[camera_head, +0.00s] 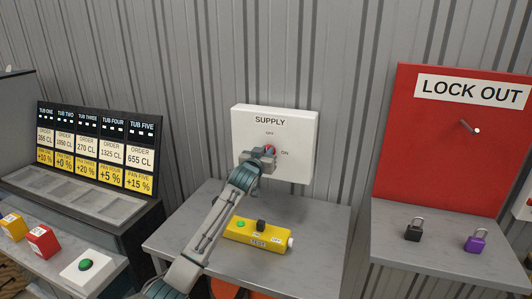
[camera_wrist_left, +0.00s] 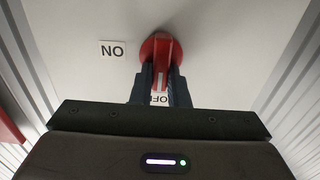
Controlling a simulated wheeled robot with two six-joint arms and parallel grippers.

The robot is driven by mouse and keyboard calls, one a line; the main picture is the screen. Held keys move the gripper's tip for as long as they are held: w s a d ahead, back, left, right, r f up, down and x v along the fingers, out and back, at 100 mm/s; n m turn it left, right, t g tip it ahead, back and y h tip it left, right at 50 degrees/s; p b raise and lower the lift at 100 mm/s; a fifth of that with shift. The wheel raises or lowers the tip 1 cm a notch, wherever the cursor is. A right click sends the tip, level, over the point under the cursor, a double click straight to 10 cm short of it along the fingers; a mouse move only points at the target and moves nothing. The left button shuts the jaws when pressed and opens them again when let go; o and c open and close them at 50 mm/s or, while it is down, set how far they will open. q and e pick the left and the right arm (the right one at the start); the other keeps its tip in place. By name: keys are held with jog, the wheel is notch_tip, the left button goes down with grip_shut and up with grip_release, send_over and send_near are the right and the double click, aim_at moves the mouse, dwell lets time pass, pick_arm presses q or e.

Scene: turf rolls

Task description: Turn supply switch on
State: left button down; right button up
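The supply switch box (camera_head: 298,168) is a white panel on the corrugated wall, with OFF above its red knob and ON to the right. The red knob (camera_wrist_left: 162,46) shows in the left wrist view, where the labels look upside down; its ridge lines up with the OFF side. My left gripper (camera_head: 263,153) reaches the knob and hides part of it in the head view. In the wrist view its two fingers (camera_wrist_left: 161,78) lie on either side of the ridge, seemingly against it. My right gripper is not in view.
Below the switch, a grey table (camera_head: 185,225) holds a yellow control box (camera_head: 240,232). At right stand a red lock-out board (camera_head: 425,165), a black padlock (camera_head: 413,234) and a purple padlock (camera_head: 475,243). At left are an order board (camera_head: 92,185) and a green button box (camera_head: 88,272).

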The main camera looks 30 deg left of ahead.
pick_arm(q)
jog(key=shift+w+d+f+m+p, duration=0.1)
jog(key=shift+d+f+m+p, duration=0.15)
jog(key=shift+m+p, duration=2.25)
jog(key=shift+d+f+m+p, duration=0.2)
jog(key=shift+m+p, duration=1.25)
jog(key=shift+m, duration=2.05)
jog(key=shift+w+d+f+m+p, duration=0.1)
jog(key=shift+d+f+m+p, duration=0.15)
jog(key=shift+m+p, duration=2.25)
jog(key=shift+m+b, duration=0.5)
jog(key=shift+m, duration=0.1)
jog(key=shift+f, duration=0.1)
jog(key=c, duration=1.4)
grip_release()
jog(key=shift+s, duration=0.15)
